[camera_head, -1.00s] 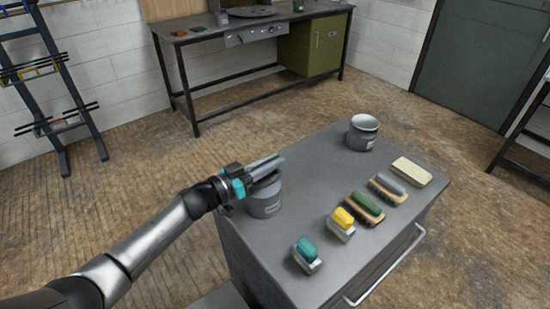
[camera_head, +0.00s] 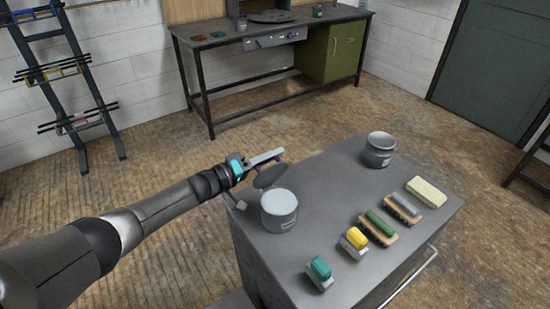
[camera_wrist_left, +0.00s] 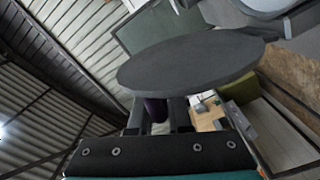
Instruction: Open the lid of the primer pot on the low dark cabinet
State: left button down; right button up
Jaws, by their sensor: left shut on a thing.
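The grey primer pot (camera_head: 279,216) stands upright on the low dark cabinet (camera_head: 335,190), near its left edge, and shows a pale top. My left gripper (camera_head: 272,158) is above and behind the pot, shut on its lid. The lid (camera_head: 269,177) is a dark round disc, tilted at the pot's back-left side. I cannot tell whether its lower edge touches the rim. In the left wrist view the lid (camera_wrist_left: 190,60) is a broad disc, with a purple part (camera_wrist_left: 155,110) between the fingers. My right gripper is not in view.
On the cabinet are a second grey pot (camera_head: 379,152), several brushes, including a teal-topped one (camera_head: 320,272) and a yellow-topped one (camera_head: 355,242), and a cream block (camera_head: 425,191). A workbench (camera_head: 220,40) stands at the back wall, a rack (camera_head: 65,85) at left.

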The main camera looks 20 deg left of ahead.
pick_arm(q)
jog(key=shift+w+a+f+n+b, duration=0.3)
jog(key=shift+w+a+n+b, duration=0.1)
jog(key=shift+w+a+b, duration=0.25)
jog(key=shift+s+a+f, duration=0.1)
jog(key=shift+s, duration=0.05)
jog(key=c, duration=0.9)
grip_release()
jog(key=p+v, duration=0.1)
jog(key=v, duration=1.4)
jog(key=shift+a, duration=0.1)
